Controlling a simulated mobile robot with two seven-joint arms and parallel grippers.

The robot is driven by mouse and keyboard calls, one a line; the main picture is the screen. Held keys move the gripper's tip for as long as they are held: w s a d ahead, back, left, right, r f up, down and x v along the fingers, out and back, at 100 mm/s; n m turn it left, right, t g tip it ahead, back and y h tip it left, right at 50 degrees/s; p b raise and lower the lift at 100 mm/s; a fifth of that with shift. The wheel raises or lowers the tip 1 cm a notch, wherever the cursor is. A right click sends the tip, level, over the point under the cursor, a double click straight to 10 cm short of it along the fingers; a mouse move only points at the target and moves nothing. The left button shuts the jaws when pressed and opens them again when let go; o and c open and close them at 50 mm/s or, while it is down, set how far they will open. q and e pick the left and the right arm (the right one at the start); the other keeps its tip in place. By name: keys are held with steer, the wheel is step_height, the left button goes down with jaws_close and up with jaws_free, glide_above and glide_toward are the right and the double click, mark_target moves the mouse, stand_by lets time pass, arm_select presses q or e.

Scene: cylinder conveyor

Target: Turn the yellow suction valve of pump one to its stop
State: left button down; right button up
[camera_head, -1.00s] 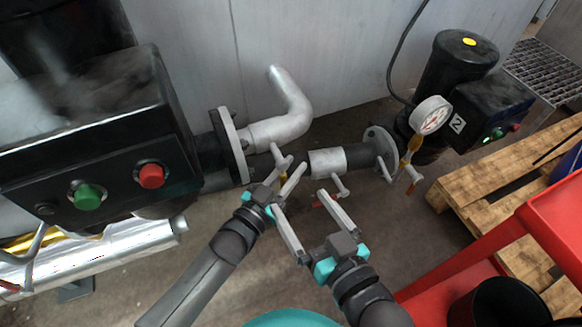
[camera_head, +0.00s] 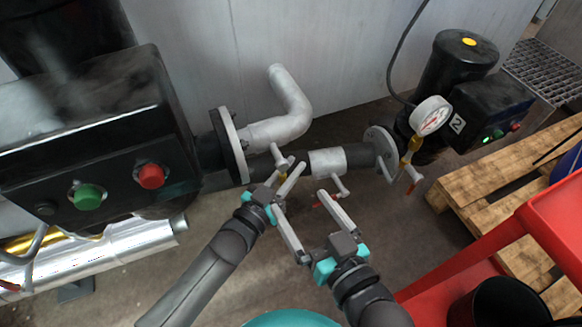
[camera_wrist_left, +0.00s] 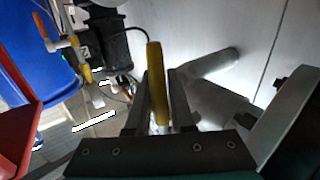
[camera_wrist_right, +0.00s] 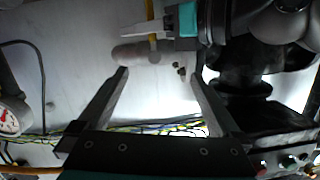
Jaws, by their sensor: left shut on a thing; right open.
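The yellow suction valve handle (camera_wrist_left: 156,82) stands upright in the left wrist view, between the fingers of my left gripper (camera_wrist_left: 160,98). My left gripper also shows in the head view (camera_head: 288,175), shut on the handle at the pipe beside the left flange. In the head view the handle is mostly hidden by the fingers. My right gripper (camera_head: 312,222) is open and empty, in front of and below the pipe; it also shows in the right wrist view (camera_wrist_right: 158,78). The pipe (camera_head: 327,162) has a light grey section right of my left gripper.
A black pump housing with a green button (camera_head: 88,196) and a red button (camera_head: 151,176) stands at left. A pressure gauge (camera_head: 431,115) and pump two (camera_head: 462,62) are at right. A red cart (camera_head: 480,235) and wooden pallet (camera_head: 465,195) stand at lower right.

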arm_select(q)
steer(key=shift+d, duration=0.15)
arm_select(e)
steer(key=shift+r, duration=0.1)
stand_by(0.4)
arm_select(q)
steer(key=shift+w+d+r+n+t+h+b, duration=0.15)
steer(key=shift+d+r+n+t+h, duration=0.2)
steer(key=shift+n+t, duration=0.55)
steer(key=shift+w+d+r+n+t+h+b, duration=0.1)
steer(key=shift+d+r+n+t+h, duration=0.25)
steer(key=shift+n+t, duration=0.55)
steer(key=shift+w+d+r+n+t+h+b, duration=0.15)
steer(key=shift+d+r+n+t, duration=0.3)
steer(key=shift+n+t, duration=0.45)
arm_select(e)
steer(key=shift+s+a+r+t, duration=0.25)
steer(key=shift+s+r+t, duration=0.15)
steer(key=shift+t, duration=0.3)
arm_select(q)
steer(key=c, duration=0.8)
jaws_free()
steer(key=shift+a, duration=0.1)
steer(key=v, duration=0.7)
steer(key=shift+s+f, duration=0.15)
steer(key=shift+s, duration=0.05)
arm_select(e)
steer(key=shift+w, duration=0.15)
